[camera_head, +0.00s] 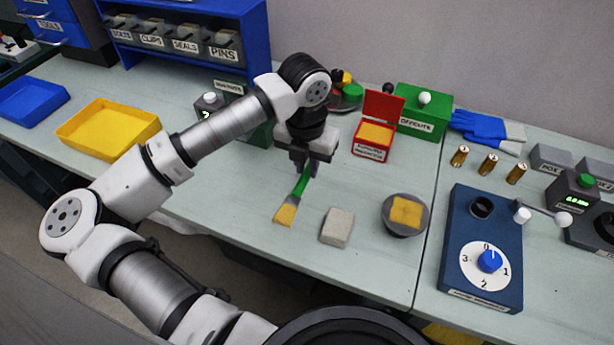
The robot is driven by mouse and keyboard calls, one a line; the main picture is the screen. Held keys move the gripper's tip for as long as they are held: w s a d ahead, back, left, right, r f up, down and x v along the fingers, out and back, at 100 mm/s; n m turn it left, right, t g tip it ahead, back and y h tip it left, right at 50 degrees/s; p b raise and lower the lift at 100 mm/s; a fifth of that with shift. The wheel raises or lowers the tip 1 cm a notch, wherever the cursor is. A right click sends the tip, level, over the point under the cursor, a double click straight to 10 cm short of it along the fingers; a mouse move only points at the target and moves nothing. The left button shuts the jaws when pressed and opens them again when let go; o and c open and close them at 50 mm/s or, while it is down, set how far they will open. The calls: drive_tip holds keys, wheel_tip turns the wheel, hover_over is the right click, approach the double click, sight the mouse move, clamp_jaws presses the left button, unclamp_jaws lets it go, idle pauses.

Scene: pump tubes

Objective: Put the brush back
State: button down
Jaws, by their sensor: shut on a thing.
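The brush (288,209) has a green handle and a yellow bristle head. My gripper (309,172) is shut on the green handle, and the brush slants down to the left with its bristles toward the front of the bench. Whether the bristles touch the bench top cannot be told. The upper end of the handle is hidden between the fingers.
A grey block (338,227) and a round grey dish with a yellow pad (407,211) are right of the brush. A red open box (376,134) and green box (422,113) stand behind. A yellow tray (107,128) is left. A blue dial unit (481,250) is right.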

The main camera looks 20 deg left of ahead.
sight(306, 173)
wheel_tip(306, 173, down, 6)
drive_tip(key=shift+r+p, duration=0.1)
drive_tip(key=shift+p, duration=0.5)
drive_tip(key=c, duration=1.3)
unclamp_jaws()
drive_tip(key=shift+c, duration=0.2)
drive_tip(key=r+b, duration=0.1)
drive_tip(key=r, duration=0.3)
drive_tip(key=r+b, duration=0.1)
drive_tip(key=r, duration=0.3)
drive_tip(key=r+b, duration=0.1)
drive_tip(key=r, duration=0.3)
drive_tip(key=shift+s+b, duration=0.25)
drive_tip(key=shift+b, duration=0.1)
